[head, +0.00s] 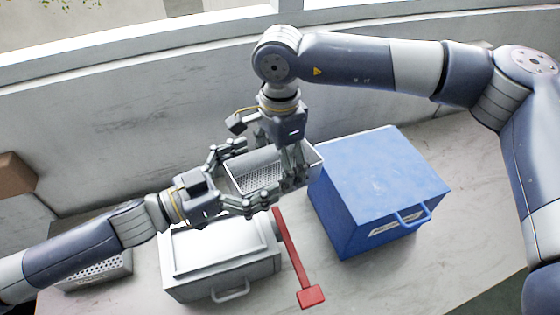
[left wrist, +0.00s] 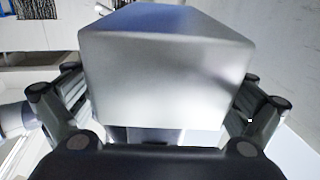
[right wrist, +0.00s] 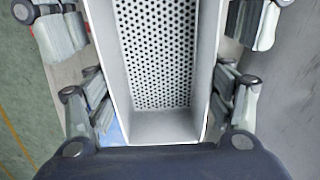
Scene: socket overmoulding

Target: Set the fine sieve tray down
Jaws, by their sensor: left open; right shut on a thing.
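The fine sieve tray (head: 238,184), a light metal box with a perforated floor, is above the table in the middle of the head view. My right gripper (head: 294,177) is shut on its right end from above. In the right wrist view the tray (right wrist: 165,125) lies between the fingers, and its holed floor looks empty. My left gripper (head: 259,171) is open, with its fingers on either side of the tray's left end. In the left wrist view the tray's plain end wall (left wrist: 165,85) fills the space between the spread fingers. Whether these fingers touch it is unclear.
A grey lidded box (head: 222,272) with a front handle stands below the tray in the picture. A red lever (head: 290,252) sticks out beside it. A blue box (head: 375,180) stands to the right. Another perforated tray (head: 100,271) lies at left, partly behind my left arm.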

